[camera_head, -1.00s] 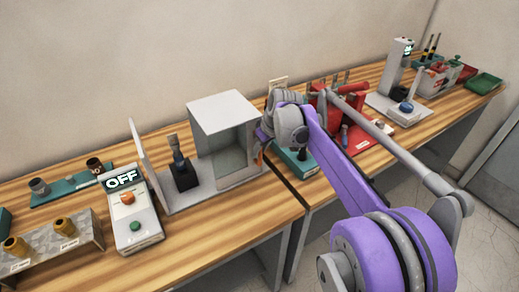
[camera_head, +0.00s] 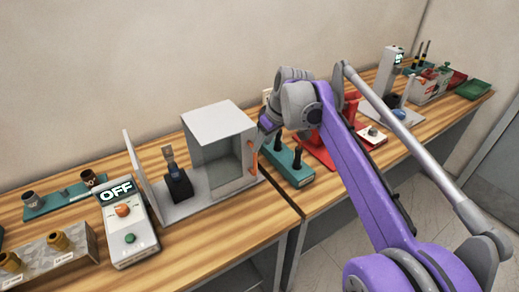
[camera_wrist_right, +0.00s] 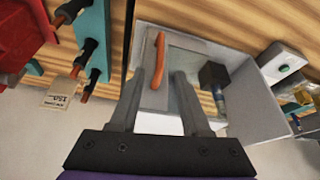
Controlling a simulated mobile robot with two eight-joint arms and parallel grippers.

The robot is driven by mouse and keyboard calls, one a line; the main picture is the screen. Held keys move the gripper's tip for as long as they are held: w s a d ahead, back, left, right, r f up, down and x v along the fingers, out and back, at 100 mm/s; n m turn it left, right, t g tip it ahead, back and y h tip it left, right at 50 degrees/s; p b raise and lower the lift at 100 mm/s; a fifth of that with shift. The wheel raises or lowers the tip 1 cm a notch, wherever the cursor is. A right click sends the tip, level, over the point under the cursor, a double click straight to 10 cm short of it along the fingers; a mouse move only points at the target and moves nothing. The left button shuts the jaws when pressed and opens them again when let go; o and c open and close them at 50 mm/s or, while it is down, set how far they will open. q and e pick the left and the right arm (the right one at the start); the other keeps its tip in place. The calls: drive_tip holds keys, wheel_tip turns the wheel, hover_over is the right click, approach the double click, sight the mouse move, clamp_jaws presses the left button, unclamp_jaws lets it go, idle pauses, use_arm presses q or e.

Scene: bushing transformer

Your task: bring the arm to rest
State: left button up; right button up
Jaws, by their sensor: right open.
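My right arm comes in from the lower right in the head view. Its gripper (camera_head: 264,136) hangs beside the right side of a grey open-fronted box (camera_head: 219,128), close to the box's orange handle (camera_head: 254,157). In the right wrist view the gripper (camera_wrist_right: 163,78) has its two fingers spread apart with nothing held between them. The orange handle (camera_wrist_right: 156,60) shows just beyond the fingertips, and the box (camera_wrist_right: 240,65) lies under and to the right. Whether a finger touches the box is unclear. My left gripper is out of view.
A control unit reading OFF (camera_head: 126,226) stands left of the box. A teal block with black-handled tools (camera_head: 290,174) and a red stand (camera_head: 318,150) are to the right, near my arm. Wooden tables (camera_head: 240,222) run along the wall, with a gap between them.

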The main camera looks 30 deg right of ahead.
drive_tip(key=shift+s+r, duration=0.2)
drive_tip(key=shift+r, duration=0.2)
drive_tip(key=s+a+f+m, duration=0.1)
drive_tip(key=s+a+f, duration=0.6)
drive_tip(key=s+f, duration=0.2)
drive_tip(key=s+a+f+m+t+h, duration=0.1)
drive_tip(key=s+a+f, duration=0.6)
drive_tip(key=s, duration=0.5)
wheel_tip(320, 180, down, 3)
drive_tip(key=shift+s+a+r+m, duration=0.15)
drive_tip(key=shift+s+a+m, duration=0.1)
drive_tip(key=shift+a+m, duration=0.1)
idle(0.7)
